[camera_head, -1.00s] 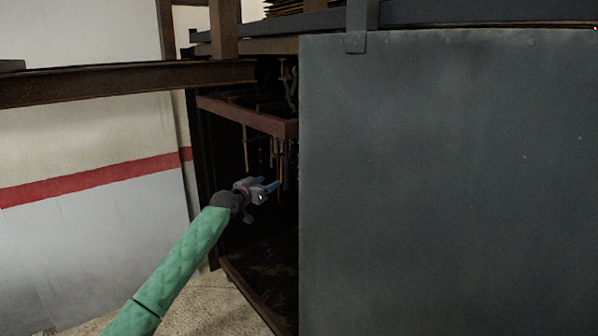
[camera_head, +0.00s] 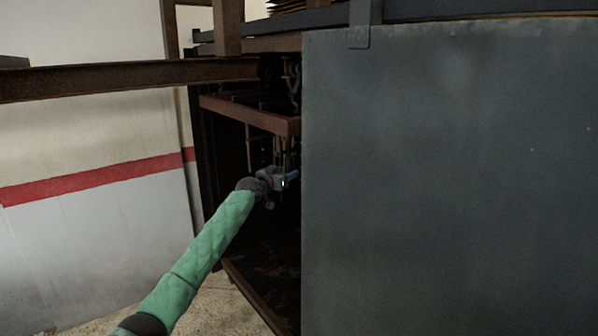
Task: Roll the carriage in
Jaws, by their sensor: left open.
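The carriage appears as a brown rusty frame (camera_head: 250,115) in the dark opening left of the grey panel, with thin rods (camera_head: 249,150) hanging below it. Hooks (camera_head: 292,80) show above its right end, near the end of the rusty rail (camera_head: 130,77). My left gripper (camera_head: 290,179) is open, below the frame and close to the hanging rods. I cannot tell whether it touches a rod. The carriage's right part is hidden behind the panel. My right gripper is not in view.
A large grey metal panel (camera_head: 450,180) fills the right side and borders the opening. A pale wall with a red stripe (camera_head: 100,180) stands at the left. A strip of speckled floor (camera_head: 225,305) is clear at the bottom.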

